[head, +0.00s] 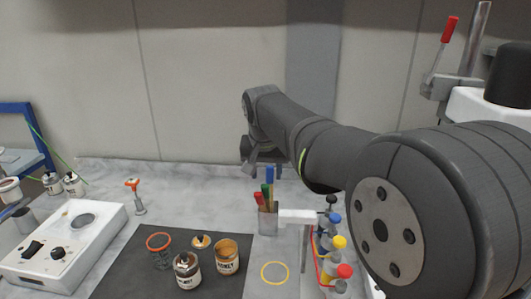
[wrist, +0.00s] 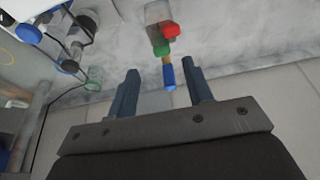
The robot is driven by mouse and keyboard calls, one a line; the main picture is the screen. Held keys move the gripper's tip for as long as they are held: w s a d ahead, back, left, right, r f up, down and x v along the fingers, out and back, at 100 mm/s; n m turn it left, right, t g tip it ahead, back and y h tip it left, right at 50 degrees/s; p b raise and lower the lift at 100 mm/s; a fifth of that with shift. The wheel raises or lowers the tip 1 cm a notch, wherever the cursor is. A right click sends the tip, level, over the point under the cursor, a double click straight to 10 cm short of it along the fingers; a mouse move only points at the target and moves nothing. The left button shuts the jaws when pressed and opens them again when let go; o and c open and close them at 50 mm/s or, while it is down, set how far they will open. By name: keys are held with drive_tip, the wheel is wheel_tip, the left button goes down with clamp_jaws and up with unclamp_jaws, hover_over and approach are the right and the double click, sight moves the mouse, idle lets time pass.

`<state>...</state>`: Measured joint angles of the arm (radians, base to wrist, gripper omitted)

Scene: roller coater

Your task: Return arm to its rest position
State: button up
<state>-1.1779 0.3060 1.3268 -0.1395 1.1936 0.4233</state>
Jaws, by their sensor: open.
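My gripper (wrist: 162,78) is open, its two dark fingers apart with nothing visibly held between them. In the wrist view, a cup (wrist: 157,12) of tools with red, green and blue ends lies beyond the fingertips, and the blue end shows in line with the gap. In the head view, my arm reaches across from the right and the gripper (head: 264,158) hangs near the back wall, above and behind the tool cup (head: 267,222). My arm partly hides it there. I cannot tell its exact clearance from the tools.
A rack (head: 325,262) of colour-capped bottles stands right of the cup. A white device (head: 62,245) is at left.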

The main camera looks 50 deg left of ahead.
wheel_tip(320, 180, up, 7)
hover_over(267, 198)
drive_tip(key=s+d, duration=0.4)
drive_tip(key=shift+w+a, duration=0.1)
drive_tip(key=shift+w, duration=0.05)
drive_tip(key=shift+f, duration=0.1)
drive_tip(key=x, duration=1.7)
drive_tip(key=shift+f, duration=0.1)
drive_tip(key=shift+a, duration=0.1)
drive_tip(key=shift+r, duration=0.25)
drive_tip(key=v, duration=1.7)
drive_tip(key=x, duration=1.7)
drive_tip(key=shift+f, duration=0.4)
wheel_tip(267, 198, up, 12)
drive_tip(key=shift+r, duration=0.25)
